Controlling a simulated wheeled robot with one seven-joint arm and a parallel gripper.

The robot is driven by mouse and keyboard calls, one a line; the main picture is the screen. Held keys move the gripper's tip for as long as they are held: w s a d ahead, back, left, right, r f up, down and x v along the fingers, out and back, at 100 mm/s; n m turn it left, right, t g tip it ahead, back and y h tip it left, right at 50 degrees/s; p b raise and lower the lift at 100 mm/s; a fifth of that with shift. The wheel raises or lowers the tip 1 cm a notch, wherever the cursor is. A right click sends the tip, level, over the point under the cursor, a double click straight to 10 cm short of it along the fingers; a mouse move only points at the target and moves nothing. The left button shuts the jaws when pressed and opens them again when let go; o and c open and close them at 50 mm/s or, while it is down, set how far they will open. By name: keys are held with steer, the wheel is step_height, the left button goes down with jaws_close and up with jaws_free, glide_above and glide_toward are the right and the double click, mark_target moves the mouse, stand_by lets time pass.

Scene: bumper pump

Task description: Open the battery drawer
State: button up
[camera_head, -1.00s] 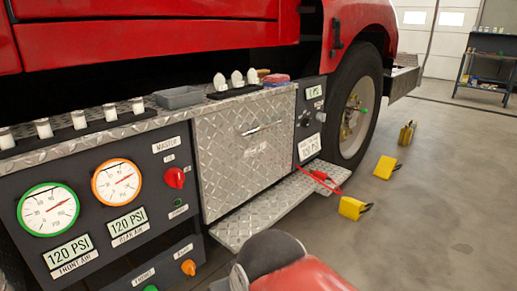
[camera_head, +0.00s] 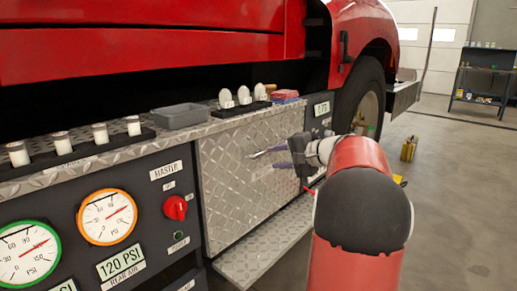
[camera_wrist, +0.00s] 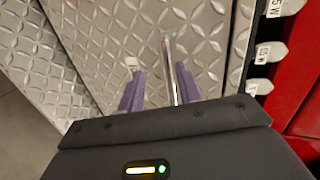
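The battery drawer front (camera_head: 235,190) is a silver diamond-plate panel in the truck's side, and it looks closed. Its metal bar handle (camera_head: 258,154) sits at the upper part of the panel. My gripper (camera_head: 277,157) is at the handle, reaching in from the right. In the wrist view, the two purple fingers of my gripper (camera_wrist: 160,88) are apart. The handle (camera_wrist: 172,70) shows between them, nearer the right finger. I cannot tell whether it touches that finger.
A gauge panel with a red master switch (camera_head: 175,208) is left of the drawer. A diamond-plate step (camera_head: 262,247) juts out below it. A grey tray (camera_head: 180,116) and white items stand on the ledge above. A yellow chock (camera_head: 409,149) is on the floor at right.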

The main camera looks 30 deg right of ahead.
steer(key=w+d+m+t, duration=0.1)
steer(key=w+d+t, duration=0.1)
steer(key=d, duration=0.4)
steer(key=shift+h, duration=0.4)
steer(key=x, duration=0.7)
steer(key=shift+p, duration=0.3)
steer(key=shift+c, duration=0.4)
jaws_close()
